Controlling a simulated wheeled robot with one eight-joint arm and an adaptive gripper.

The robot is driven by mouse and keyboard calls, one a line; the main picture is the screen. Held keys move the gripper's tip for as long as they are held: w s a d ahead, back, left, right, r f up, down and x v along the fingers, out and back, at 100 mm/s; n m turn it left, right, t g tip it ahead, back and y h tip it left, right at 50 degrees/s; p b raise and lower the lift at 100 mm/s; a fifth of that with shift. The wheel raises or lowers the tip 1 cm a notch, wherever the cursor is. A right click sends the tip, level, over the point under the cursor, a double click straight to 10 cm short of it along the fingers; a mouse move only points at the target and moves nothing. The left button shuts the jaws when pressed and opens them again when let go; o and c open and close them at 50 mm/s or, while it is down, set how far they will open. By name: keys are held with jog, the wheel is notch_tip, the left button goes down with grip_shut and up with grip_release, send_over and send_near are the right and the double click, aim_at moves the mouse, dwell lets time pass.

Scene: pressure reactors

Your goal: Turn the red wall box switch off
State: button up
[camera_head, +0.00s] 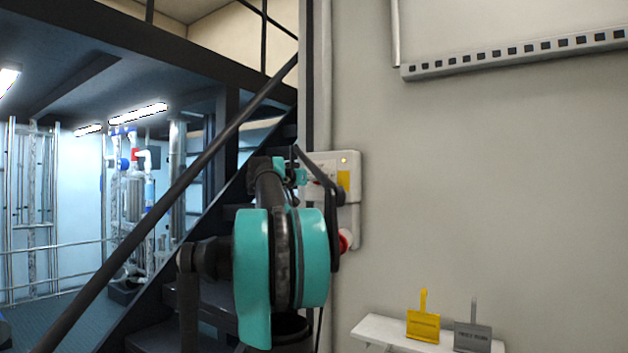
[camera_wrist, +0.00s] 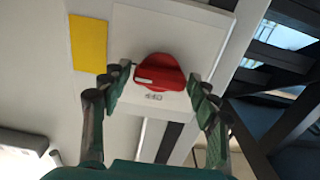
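The red switch (camera_wrist: 160,72) is a knob with a white bar mark on a pale box face (camera_wrist: 190,35) in the wrist view. My gripper (camera_wrist: 157,84) is open, with one finger on each side of the knob. I cannot tell whether the fingers touch it.
A red and white round fitting (camera_head: 345,240) sits on the lower box, close to my arm. A dark stair rail (camera_head: 190,175) and stairs are at left. A small white shelf (camera_head: 380,330) with yellow (camera_head: 423,325) and grey (camera_head: 472,336) scoop-like items is at lower right.

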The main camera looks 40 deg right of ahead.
jog(key=c, duration=0.7)
jog(key=shift+n, duration=9)
jog(key=o, duration=1.1)
